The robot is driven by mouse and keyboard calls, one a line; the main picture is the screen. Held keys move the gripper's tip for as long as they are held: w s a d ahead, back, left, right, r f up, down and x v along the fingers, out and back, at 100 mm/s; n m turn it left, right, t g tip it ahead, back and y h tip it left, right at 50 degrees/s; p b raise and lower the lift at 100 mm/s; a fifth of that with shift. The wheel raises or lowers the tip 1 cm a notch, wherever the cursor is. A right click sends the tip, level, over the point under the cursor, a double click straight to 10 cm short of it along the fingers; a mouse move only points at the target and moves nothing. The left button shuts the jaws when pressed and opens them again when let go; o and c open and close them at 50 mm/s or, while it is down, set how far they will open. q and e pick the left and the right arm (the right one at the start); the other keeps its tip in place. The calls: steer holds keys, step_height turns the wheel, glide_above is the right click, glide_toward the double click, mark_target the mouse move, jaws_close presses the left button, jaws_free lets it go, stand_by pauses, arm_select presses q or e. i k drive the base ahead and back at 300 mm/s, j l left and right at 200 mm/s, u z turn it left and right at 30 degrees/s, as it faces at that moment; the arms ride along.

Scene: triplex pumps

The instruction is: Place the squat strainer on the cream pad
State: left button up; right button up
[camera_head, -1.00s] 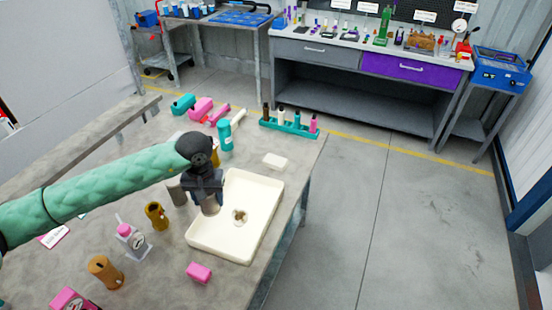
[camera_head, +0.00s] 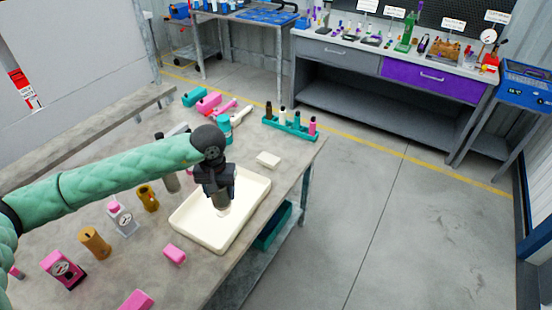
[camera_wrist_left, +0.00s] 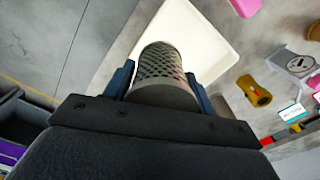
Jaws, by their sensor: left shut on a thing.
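My left gripper (camera_head: 218,192) is shut on a grey perforated cylinder, the strainer (camera_wrist_left: 160,62), and holds it over the cream tray (camera_head: 250,198). In the left wrist view the strainer sits between the two fingers (camera_wrist_left: 160,88), with the tray (camera_wrist_left: 207,42) beyond it. Whether the strainer touches the tray floor I cannot tell. A small cream pad (camera_head: 268,160) lies on the table just behind the tray, apart from the gripper. Another grey cylinder (camera_head: 171,182) stands left of the tray, partly hidden by my arm. My right gripper is not in view.
Brass fittings (camera_head: 95,241), a gauge block (camera_head: 123,221) and pink blocks (camera_head: 175,254) stand left and in front of the tray. A teal rack (camera_head: 290,127) with several bottles stands behind the pad. A teal bin (camera_head: 272,227) sits below the table edge.

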mark_target(268, 159)
steer(key=i+l+u, duration=0.1)
steer(key=i+l, duration=0.25)
steer(key=i+l+u, duration=0.15)
steer(key=i+l, duration=0.2)
steer(key=l, duration=0.15)
steer(key=i+l+u, duration=0.1)
steer(key=i+l, duration=0.2)
steer(key=l, duration=0.15)
